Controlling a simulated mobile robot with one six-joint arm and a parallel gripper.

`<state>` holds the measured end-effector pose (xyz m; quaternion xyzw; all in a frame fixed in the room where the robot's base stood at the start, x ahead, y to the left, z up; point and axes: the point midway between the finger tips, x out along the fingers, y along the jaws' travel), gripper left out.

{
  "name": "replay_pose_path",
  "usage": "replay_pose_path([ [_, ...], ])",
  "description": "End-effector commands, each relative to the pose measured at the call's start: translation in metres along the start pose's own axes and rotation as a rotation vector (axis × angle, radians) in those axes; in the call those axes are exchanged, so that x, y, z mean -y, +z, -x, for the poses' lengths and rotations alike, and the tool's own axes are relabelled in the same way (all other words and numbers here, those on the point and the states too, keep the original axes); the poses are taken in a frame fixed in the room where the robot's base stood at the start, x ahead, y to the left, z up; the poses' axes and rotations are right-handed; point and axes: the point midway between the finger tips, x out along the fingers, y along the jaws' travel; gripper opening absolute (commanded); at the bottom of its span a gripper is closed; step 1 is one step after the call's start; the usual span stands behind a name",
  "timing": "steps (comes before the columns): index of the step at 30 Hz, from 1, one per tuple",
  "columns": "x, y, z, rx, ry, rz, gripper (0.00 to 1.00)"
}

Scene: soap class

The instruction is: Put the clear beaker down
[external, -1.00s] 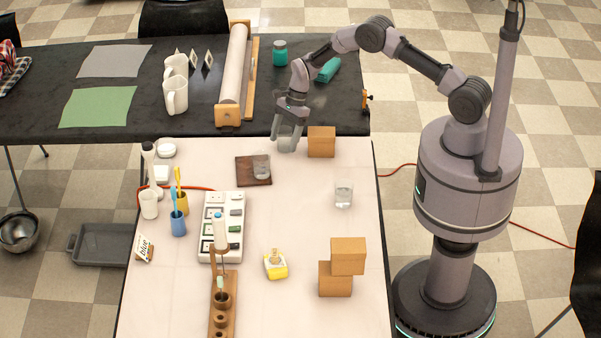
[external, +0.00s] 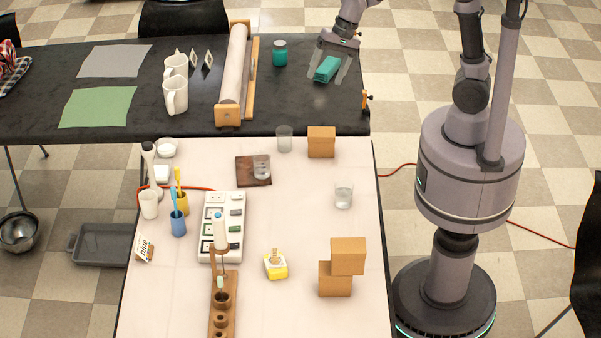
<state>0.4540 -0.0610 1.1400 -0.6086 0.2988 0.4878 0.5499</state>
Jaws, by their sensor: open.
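A clear beaker (external: 284,139) stands upright at the far edge of the white table, just left of a wooden block (external: 321,142). A similar clear vessel (external: 261,167) stands on a dark brown square board (external: 246,181). Another clear vessel (external: 343,195) stands on the white table to the right. My gripper is apart from all the clear vessels.
Two stacked wooden blocks (external: 347,256) stand at the front right of the white table (external: 300,215). A yellow item (external: 275,265), a white tray (external: 222,245) and a wooden rack (external: 222,318) stand nearer the front. The table's middle right is mostly clear.

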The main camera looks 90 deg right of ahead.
Motion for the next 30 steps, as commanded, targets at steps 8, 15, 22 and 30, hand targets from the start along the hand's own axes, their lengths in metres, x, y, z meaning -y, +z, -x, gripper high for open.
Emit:
replay_pose_path([
  [8,-0.122,0.141,0.072,-0.094,-0.106,0.819,0.71],
  [15,-0.148,0.153,0.071,-0.114,-0.120,0.959,0.71],
  [22,-0.153,0.152,0.056,-0.114,-0.121,0.955,0.71],
  [30,-0.152,0.152,0.059,-0.114,-0.120,0.954,0.71],
])
